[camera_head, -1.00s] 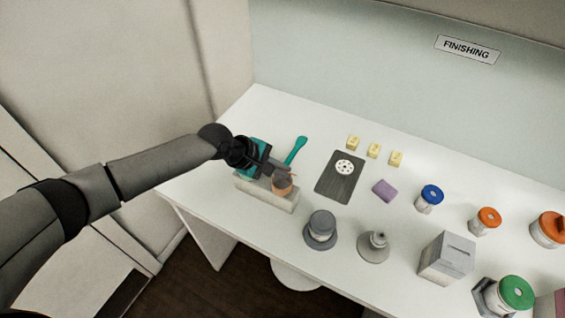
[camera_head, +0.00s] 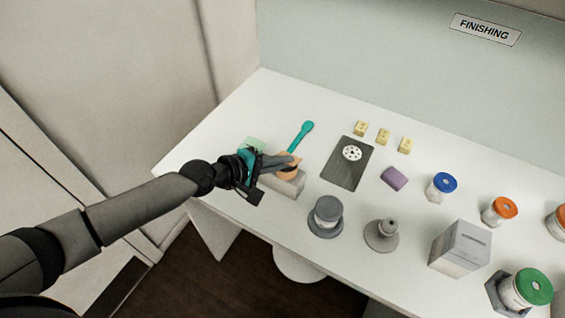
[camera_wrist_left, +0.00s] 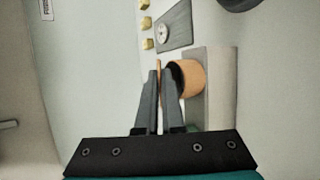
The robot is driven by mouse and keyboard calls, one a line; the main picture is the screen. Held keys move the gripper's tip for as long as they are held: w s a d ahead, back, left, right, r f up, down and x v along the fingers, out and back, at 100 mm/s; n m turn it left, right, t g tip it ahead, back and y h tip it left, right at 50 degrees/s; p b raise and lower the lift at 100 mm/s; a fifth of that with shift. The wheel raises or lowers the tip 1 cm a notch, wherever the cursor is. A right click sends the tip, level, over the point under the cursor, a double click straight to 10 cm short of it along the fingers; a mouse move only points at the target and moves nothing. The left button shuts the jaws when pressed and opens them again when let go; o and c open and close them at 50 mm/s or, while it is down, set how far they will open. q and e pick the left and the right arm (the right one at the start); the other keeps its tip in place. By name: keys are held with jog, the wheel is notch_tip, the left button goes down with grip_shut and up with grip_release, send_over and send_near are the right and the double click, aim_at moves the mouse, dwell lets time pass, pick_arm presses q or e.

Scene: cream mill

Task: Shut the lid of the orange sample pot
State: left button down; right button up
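The orange sample pot (camera_head: 289,172) sits on a pale grey block (camera_head: 287,186) near the left end of the bench. In the left wrist view the pot (camera_wrist_left: 191,78) shows a dark open mouth, and its thin orange lid (camera_wrist_left: 158,72) stands edge-on, away from the mouth. My left gripper (camera_head: 289,162) reaches across the pot from the left. In the wrist view its fingers (camera_wrist_left: 161,75) are a little apart, with the lid edge showing between their tips; contact cannot be told. My right gripper is not in view.
A teal-handled tool (camera_head: 301,136) lies behind the pot. A dark plate (camera_head: 347,170) with a white disc is to the right. A grey round pot (camera_head: 325,216) stands at front right. Jars with blue (camera_head: 444,183), orange (camera_head: 502,208) and green (camera_head: 531,286) lids stand farther right.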

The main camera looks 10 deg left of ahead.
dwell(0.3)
pick_arm(q)
jog(key=c, duration=1)
grip_release()
jog(key=shift+c, duration=0.2)
jog(key=b+v, duration=0.1)
jog(key=v, duration=1.4)
jog(key=shift+a, duration=0.1)
